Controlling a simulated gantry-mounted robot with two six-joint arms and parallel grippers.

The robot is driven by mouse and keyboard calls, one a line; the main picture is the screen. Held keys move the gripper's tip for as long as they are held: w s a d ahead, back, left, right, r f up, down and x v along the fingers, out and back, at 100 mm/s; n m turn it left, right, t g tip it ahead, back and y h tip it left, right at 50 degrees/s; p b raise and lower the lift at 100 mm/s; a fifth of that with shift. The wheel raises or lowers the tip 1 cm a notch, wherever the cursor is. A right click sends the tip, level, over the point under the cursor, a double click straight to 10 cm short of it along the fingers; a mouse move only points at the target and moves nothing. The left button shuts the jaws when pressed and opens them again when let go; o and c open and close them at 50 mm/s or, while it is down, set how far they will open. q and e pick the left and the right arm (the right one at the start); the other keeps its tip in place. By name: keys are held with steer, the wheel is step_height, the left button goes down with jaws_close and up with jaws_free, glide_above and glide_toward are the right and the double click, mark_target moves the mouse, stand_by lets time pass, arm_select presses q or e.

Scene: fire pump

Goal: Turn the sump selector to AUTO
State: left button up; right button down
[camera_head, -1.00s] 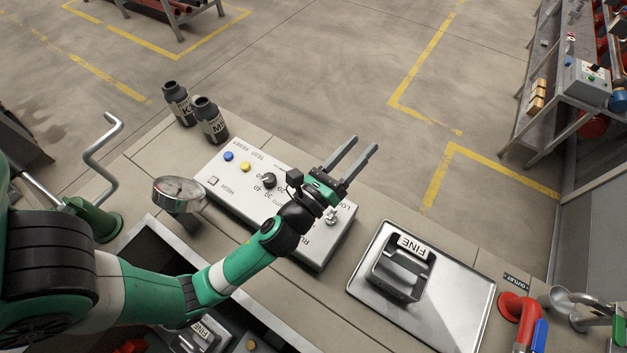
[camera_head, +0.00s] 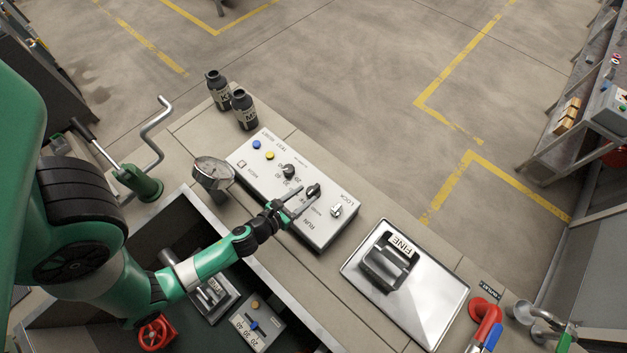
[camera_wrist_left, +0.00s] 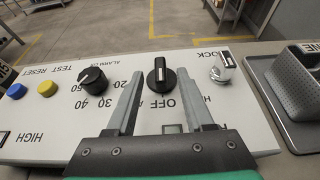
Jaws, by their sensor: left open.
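The black selector knob (camera_head: 313,190) stands on the white control panel (camera_head: 322,231). In the left wrist view the knob (camera_wrist_left: 161,75) has a pale line roughly upright, with OFF printed just below it. Other lettering beside OFF is partly hidden by the fingers, and I cannot read AUTO. My left gripper (camera_head: 300,199) is open and low over the panel. In the left wrist view its fingers (camera_wrist_left: 160,83) point toward the knob, one to each side, with a visible gap and nothing held. My right gripper is not in view.
A numbered black knob (camera_wrist_left: 93,80) sits left of the selector, and a metal LOCK switch (camera_wrist_left: 222,67) sits right. Blue (camera_head: 257,144) and yellow (camera_head: 270,155) buttons are farther left. A gauge (camera_head: 212,171), two dark bottles (camera_head: 244,109) and a metal tray (camera_head: 428,318) stand around the panel.

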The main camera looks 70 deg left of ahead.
mark_target(313, 189)
arm_select(q)
steer(key=x, duration=0.5)
jaws_close()
